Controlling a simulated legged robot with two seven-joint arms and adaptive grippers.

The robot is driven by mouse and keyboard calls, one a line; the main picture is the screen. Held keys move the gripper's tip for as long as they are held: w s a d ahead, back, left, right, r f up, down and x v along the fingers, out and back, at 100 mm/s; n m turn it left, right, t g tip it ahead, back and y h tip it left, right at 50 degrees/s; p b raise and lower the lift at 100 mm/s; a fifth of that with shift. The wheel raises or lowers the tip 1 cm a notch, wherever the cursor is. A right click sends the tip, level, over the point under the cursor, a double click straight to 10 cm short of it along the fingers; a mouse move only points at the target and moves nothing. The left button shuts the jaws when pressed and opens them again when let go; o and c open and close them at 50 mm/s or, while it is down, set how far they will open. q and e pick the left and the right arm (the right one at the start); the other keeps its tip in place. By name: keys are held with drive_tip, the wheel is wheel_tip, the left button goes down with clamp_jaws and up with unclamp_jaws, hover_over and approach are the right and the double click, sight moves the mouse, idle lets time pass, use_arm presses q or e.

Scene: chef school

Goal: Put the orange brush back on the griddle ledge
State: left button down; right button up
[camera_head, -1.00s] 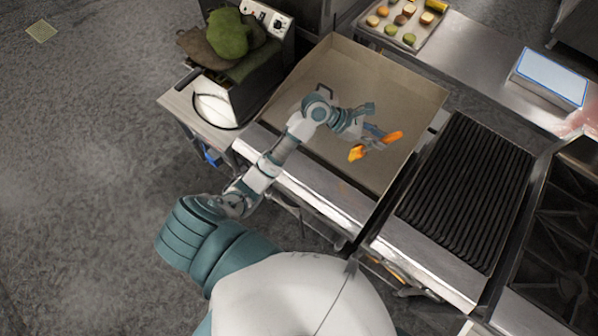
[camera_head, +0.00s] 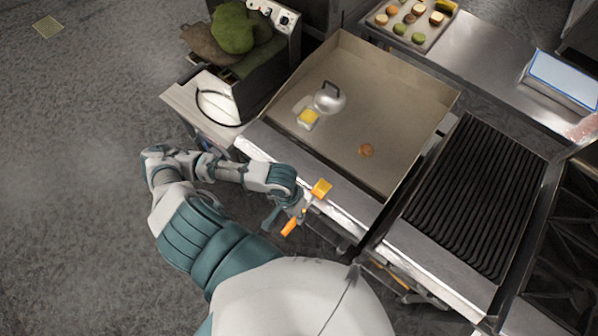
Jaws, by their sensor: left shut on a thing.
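The orange brush (camera_head: 320,189) is in my left gripper (camera_head: 295,211), which is shut on it. One orange end shows above the fingers and another orange part below them. The brush is tilted, at the front edge of the griddle (camera_head: 400,95). The steel griddle ledge (camera_head: 345,216) runs along the front, just right of the gripper. I cannot tell whether the brush touches the ledge. My right gripper is not in view.
On the griddle are a clear dome with a handle (camera_head: 330,99), a yellow-topped square item (camera_head: 308,118) and a brown round patty (camera_head: 366,150). A black ribbed grill (camera_head: 475,195) stands to the right. A tray of food (camera_head: 412,20) is at the back.

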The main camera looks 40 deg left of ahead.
use_arm(q)
drive_tip(key=w+a, duration=0.3)
drive_tip(key=w, duration=0.1)
drive_tip(key=w+a+f+p, duration=0.1)
drive_tip(key=w+a, duration=0.2)
drive_tip(key=w, duration=0.1)
drive_tip(key=w+a, duration=0.3)
drive_tip(key=shift+w+a+f, duration=0.2)
drive_tip(key=shift+w+a, duration=0.1)
drive_tip(key=shift+w, duration=0.1)
drive_tip(key=shift+w+a+f, duration=0.1)
drive_tip(key=shift+a+f, duration=0.1)
drive_tip(key=shift+f, duration=0.05)
drive_tip(key=x, duration=0.3)
drive_tip(key=shift+a+p, duration=0.1)
drive_tip(key=shift+p, duration=0.3)
drive_tip(key=c, duration=1.1)
unclamp_jaws()
drive_tip(key=shift+c, duration=0.2)
drive_tip(key=shift+o, duration=0.8)
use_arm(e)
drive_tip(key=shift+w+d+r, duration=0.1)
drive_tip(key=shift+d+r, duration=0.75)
